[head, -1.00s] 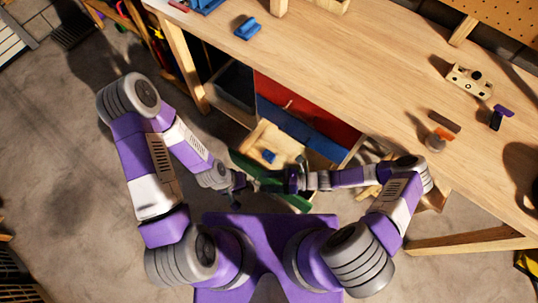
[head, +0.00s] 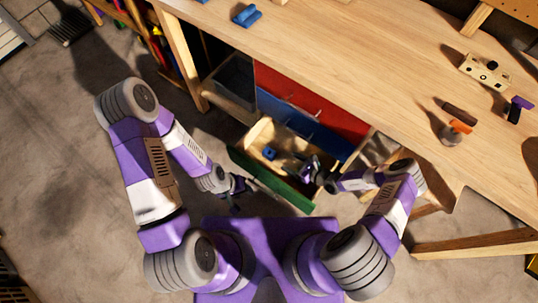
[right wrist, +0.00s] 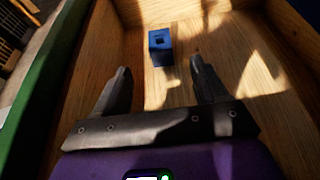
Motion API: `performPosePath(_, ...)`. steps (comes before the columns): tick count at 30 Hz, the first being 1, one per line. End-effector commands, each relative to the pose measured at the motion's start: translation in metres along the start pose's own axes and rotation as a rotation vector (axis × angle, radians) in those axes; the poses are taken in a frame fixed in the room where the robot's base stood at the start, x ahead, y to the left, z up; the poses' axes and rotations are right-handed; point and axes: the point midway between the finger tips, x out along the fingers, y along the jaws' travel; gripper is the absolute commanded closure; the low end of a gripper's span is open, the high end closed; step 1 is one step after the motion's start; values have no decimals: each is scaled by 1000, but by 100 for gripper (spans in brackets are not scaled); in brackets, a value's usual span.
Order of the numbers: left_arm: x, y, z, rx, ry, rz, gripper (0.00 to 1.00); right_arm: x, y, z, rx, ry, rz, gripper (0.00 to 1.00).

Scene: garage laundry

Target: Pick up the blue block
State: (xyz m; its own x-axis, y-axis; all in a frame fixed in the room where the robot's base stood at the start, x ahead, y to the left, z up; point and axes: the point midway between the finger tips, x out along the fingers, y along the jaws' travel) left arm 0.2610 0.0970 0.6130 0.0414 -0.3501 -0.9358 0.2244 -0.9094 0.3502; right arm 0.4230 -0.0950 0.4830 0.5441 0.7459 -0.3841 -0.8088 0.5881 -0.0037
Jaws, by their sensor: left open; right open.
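A small blue block (head: 269,153) lies in the open drawer with the green front (head: 270,181). In the right wrist view the blue block (right wrist: 161,47) sits on the wooden drawer floor, with a dark square hole in its top. My right gripper (head: 305,168) is over the drawer, right of the block. In the right wrist view its two fingers (right wrist: 158,72) are apart and empty, with the block beyond and between the tips. My left gripper (head: 243,192) is open and empty outside the drawer, by the left end of the green front.
Shut blue (head: 300,120) and red (head: 310,98) drawers sit above the open one. The wooden workbench (head: 370,70) stands over them. It carries another blue object (head: 247,15), an orange-topped item (head: 460,126) and a wooden piece with holes (head: 485,71).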

Motion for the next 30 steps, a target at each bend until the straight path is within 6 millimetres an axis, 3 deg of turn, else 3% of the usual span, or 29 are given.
performPosePath(6,12,-5,-1,0,0,0,57,38,2,-2,1,-2,3,28)
performPosePath(11,17,-6,-1,0,0,0,57,53,1,-1,2,-2,2,28)
performPosePath(19,32,-12,-2,0,0,0,57,96,2,-2,2,-2,3,28)
performPosePath(30,34,-13,-2,0,0,0,57,106,1,1,3,-2,1,28)
